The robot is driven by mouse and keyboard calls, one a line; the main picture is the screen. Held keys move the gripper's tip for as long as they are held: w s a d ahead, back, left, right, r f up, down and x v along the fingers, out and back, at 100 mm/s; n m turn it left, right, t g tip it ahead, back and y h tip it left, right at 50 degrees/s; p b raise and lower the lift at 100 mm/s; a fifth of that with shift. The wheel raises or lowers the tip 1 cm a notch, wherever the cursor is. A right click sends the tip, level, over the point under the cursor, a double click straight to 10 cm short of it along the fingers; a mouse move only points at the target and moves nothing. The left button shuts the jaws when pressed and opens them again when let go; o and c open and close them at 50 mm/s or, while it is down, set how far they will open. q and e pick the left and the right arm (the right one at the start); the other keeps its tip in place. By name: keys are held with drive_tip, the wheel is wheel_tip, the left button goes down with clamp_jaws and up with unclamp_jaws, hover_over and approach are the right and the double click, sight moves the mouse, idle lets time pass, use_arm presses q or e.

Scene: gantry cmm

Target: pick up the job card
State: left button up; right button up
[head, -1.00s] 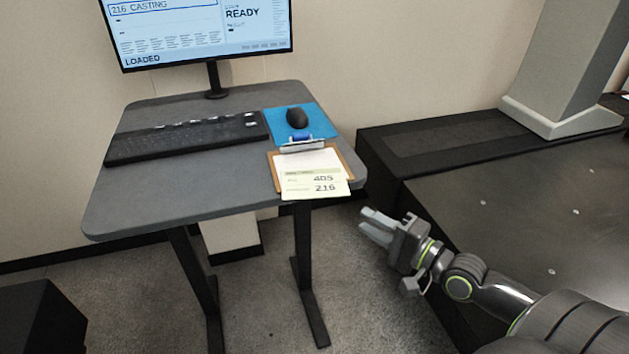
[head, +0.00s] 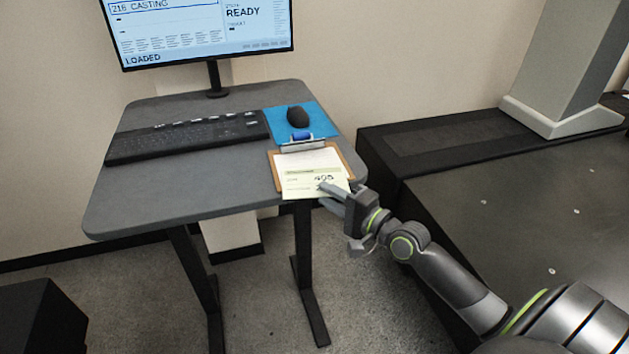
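The job card (head: 302,183) is a pale sheet with a green band and printed numbers. It lies on a brown clipboard (head: 346,163) at the front right of the desk, and its near edge hangs past the clipboard. My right gripper (head: 324,193) is at the card's lower right corner. One finger overlaps the card's printed area in the picture, and the other is just below its near edge. The fingers look apart, with the corner between them or very close; contact cannot be told. The lower number is partly hidden by the gripper. My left gripper is not in view.
The grey desk (head: 190,187) holds a black keyboard (head: 185,138), a blue mat (head: 325,128) with a black mouse (head: 298,117), and a monitor (head: 200,35). A dark machine bed (head: 520,200) stands to the right. The desk's front left is clear.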

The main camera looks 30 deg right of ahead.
drive_tip(key=shift+w+a, duration=0.15)
drive_tip(key=shift+w, duration=0.25)
drive_tip(key=shift+s, duration=0.1)
clamp_jaws()
drive_tip(key=shift+r, duration=0.1)
